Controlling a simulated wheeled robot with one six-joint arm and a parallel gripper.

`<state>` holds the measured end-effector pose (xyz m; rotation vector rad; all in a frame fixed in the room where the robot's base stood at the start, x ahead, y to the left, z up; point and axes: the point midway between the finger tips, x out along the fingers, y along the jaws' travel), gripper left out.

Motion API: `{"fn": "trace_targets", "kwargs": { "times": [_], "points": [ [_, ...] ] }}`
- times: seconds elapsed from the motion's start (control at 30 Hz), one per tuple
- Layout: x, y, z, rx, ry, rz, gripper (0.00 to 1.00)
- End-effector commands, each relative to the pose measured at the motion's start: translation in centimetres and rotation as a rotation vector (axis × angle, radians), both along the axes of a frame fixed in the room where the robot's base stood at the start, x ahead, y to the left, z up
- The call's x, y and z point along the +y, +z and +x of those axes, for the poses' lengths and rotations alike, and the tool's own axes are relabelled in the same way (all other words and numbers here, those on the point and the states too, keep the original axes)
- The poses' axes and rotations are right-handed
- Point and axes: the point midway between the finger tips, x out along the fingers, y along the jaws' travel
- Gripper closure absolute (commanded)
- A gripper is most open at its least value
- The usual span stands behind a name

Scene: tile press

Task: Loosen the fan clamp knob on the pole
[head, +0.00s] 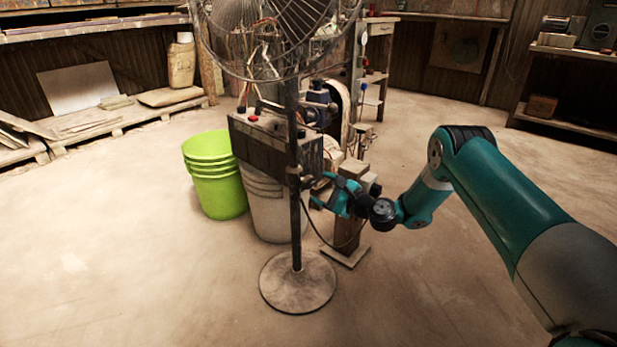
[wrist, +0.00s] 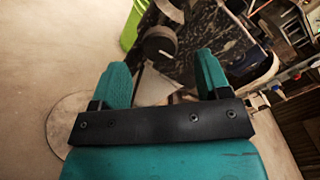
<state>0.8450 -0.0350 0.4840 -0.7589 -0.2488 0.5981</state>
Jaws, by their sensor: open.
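The fan pole (head: 295,220) stands upright on its round base (head: 298,298), with the fan cage (head: 275,30) at its top. A small dark clamp knob (head: 306,181) sticks out to the right of the pole at about mid height. My teal gripper (head: 319,190) is open just right of the pole, its fingers pointing at the knob. In the wrist view my two fingers (wrist: 162,64) are apart with nothing clearly gripped between them. A dark rounded part (wrist: 160,41) lies beyond the fingertips; I cannot tell whether it is the knob.
A dark control box (head: 270,145) is close behind the pole. A lime green bucket (head: 215,180) and a white bucket (head: 268,208) stand behind it. The floor in front and at left is clear.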

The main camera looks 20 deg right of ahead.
Motion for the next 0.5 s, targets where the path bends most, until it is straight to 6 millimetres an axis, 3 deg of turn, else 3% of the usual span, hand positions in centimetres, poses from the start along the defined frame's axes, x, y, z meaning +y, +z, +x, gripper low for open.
{"fn": "trace_targets", "kwargs": {
  "times": [0.2, 0.5],
  "points": [
    [2.3, -0.4, 3.2, -0.003, 0.002, -0.003, 0.3],
    [3.2, -0.2, 4.5, 0.001, -0.001, 0.0, 0.3]
  ]
}}
